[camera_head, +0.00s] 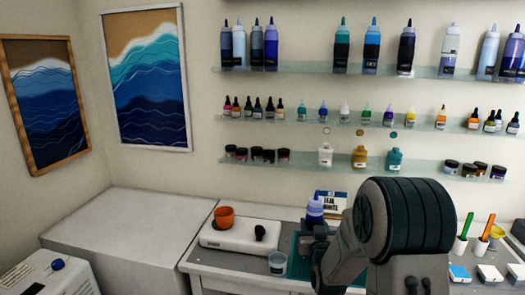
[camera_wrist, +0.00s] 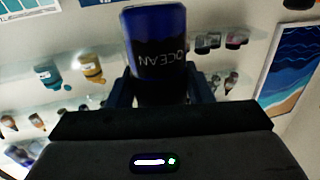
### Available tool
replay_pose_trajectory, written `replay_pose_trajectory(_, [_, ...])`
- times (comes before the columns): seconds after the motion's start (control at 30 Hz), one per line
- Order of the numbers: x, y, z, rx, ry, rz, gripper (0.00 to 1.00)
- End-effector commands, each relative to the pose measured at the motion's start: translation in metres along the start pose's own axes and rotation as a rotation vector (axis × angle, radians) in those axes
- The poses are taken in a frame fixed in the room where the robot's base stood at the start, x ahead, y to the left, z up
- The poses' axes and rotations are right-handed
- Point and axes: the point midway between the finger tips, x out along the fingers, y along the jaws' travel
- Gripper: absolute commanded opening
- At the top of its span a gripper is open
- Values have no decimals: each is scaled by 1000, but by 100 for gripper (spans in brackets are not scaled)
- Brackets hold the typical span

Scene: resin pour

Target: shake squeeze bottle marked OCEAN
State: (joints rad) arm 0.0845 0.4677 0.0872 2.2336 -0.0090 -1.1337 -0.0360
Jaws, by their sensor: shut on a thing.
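The squeeze bottle marked OCEAN (camera_wrist: 157,45) is dark blue and stands between the two dark fingers of my gripper (camera_wrist: 163,92) in the wrist view. My gripper is shut on it. The label reads upside down in that view, where the room also shows inverted. The bottle's lower part in the picture is hidden by my gripper. In the head view, my arm covers much of the bench.
A clear cup (camera_head: 277,263) is near the front. Glass shelves (camera_head: 300,71) with several bottles line the wall. The grey surface at left (camera_head: 135,235) is clear.

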Motion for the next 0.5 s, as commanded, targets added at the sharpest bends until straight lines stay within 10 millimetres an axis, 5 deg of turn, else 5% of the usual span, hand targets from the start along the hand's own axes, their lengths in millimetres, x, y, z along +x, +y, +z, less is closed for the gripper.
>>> replay_pose_trajectory(0.07, [0,1,-18,0,1,1,19])
replay_pose_trajectory(0.2, [-1,1,35,2,-19,2,19])
replay_pose_trajectory(0.3, [0,1,49,1,-7,1,19])
replay_pose_trajectory(0.5, [0,1,-18,0,5,1,19])
